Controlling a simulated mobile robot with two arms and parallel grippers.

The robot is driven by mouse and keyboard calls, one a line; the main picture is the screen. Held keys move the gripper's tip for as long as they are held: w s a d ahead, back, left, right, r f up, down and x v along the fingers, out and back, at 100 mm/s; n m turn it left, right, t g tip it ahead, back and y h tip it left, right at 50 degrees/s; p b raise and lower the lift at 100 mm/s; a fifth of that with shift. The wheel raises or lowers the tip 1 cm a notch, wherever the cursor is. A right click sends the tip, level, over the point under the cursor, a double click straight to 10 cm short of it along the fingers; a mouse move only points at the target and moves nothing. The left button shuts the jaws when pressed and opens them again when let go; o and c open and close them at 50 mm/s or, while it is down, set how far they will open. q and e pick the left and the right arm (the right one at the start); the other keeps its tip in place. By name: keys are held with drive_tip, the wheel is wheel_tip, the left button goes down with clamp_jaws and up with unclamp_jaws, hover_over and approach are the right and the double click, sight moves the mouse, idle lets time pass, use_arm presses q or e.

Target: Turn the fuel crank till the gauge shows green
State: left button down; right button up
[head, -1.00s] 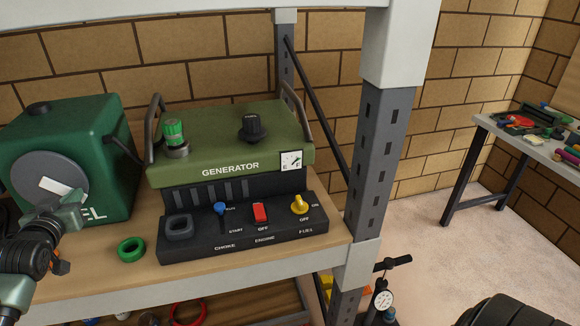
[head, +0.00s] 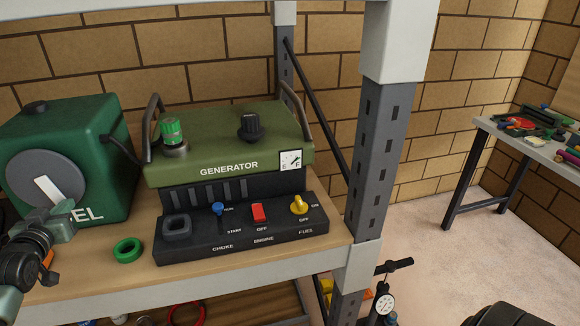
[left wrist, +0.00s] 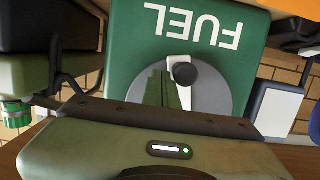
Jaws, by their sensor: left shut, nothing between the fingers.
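The fuel crank (head: 68,172) is a grey disc on the front of a green box marked FUEL. In the left wrist view the disc (left wrist: 212,92) shows upside down with a round black knob (left wrist: 184,73) near the lettering. In the head view my gripper hides the knob. My left gripper (head: 46,186) is in front of the disc. In the wrist view its shut, empty fingers (left wrist: 166,82) reach toward the disc beside the knob; I cannot tell if they touch. The square white gauge (head: 290,160), marked E and F, is on the green generator (head: 220,135); its needle is too small to read surely.
The generator's black panel (head: 240,240) has a blue choke lever (head: 218,208), red engine switch (head: 257,212) and yellow fuel knob (head: 299,205). A green ring (head: 128,250) lies on the wooden shelf (head: 100,285). A shelf post (head: 380,170) stands at right.

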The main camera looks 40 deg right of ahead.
use_arm(q)
drive_tip(key=shift+w+a+f, duration=0.1)
drive_tip(key=shift+a+f, duration=0.05)
drive_tip(key=shift+w+a+f+b, duration=0.2)
drive_tip(key=shift+a+f+b, duration=0.25)
drive_tip(key=shift+a+b, duration=0.15)
drive_tip(key=shift+w+a, duration=0.1)
drive_tip(key=shift+a, duration=0.15)
